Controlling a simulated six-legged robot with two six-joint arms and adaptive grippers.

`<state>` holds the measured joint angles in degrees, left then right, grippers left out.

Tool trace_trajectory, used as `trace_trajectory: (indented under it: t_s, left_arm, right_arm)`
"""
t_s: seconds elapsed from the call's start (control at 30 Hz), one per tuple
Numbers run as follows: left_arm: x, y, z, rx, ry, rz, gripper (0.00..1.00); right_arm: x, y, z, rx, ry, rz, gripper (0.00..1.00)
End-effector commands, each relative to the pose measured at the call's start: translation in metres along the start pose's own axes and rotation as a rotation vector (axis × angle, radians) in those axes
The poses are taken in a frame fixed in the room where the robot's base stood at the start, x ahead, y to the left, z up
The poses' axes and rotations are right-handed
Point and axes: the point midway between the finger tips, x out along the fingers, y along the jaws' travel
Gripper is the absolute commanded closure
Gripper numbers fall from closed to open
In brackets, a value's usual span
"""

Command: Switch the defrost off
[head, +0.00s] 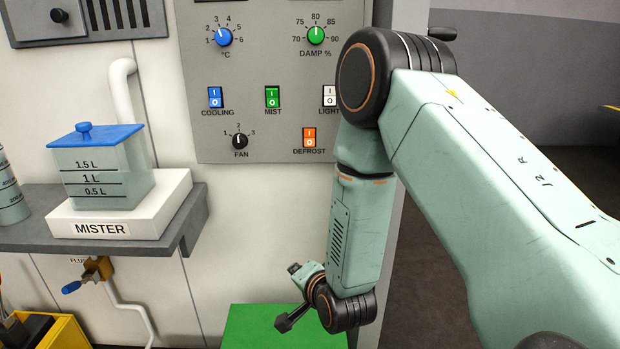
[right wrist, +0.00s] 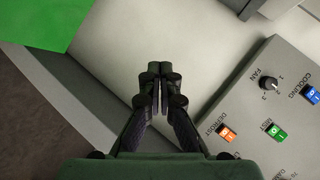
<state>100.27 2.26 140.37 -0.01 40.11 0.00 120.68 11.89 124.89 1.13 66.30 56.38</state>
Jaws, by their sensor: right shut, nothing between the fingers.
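The defrost switch (head: 309,138) is an orange rocker marked I above O, low on the right of the grey control panel (head: 255,65), above its DEFROST label. Which side is pressed in is too small to tell. My right gripper (head: 283,323) is shut and empty, well below the panel, near the green surface. In the right wrist view its fingertips (right wrist: 160,70) are together over pale wall, and the defrost switch (right wrist: 227,134) shows to their lower right, apart from them. My left gripper is not in view.
Near the defrost switch are the fan knob (head: 240,141), the cooling switch (head: 215,97), the mist switch (head: 272,97) and the light switch (head: 330,95). A shelf (head: 110,237) with the mister (head: 110,210) juts out at left. A green surface (head: 265,327) lies below.

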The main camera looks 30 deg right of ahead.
Motion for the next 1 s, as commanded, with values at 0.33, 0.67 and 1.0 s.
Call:
trace_trajectory:
  t_s: [0.33, 0.67, 1.0]
  left_arm:
    - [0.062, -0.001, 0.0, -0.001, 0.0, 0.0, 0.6]
    - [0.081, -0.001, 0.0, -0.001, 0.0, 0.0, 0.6]
    - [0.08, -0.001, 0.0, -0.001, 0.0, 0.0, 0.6]
  right_arm:
    - [0.018, -0.137, -0.127, 0.687, 0.227, -0.613, 1.0]
    - [-0.014, -0.189, -0.187, 0.978, 0.22, -0.941, 1.0]
    - [-0.015, -0.191, -0.189, 0.986, 0.217, -0.948, 1.0]
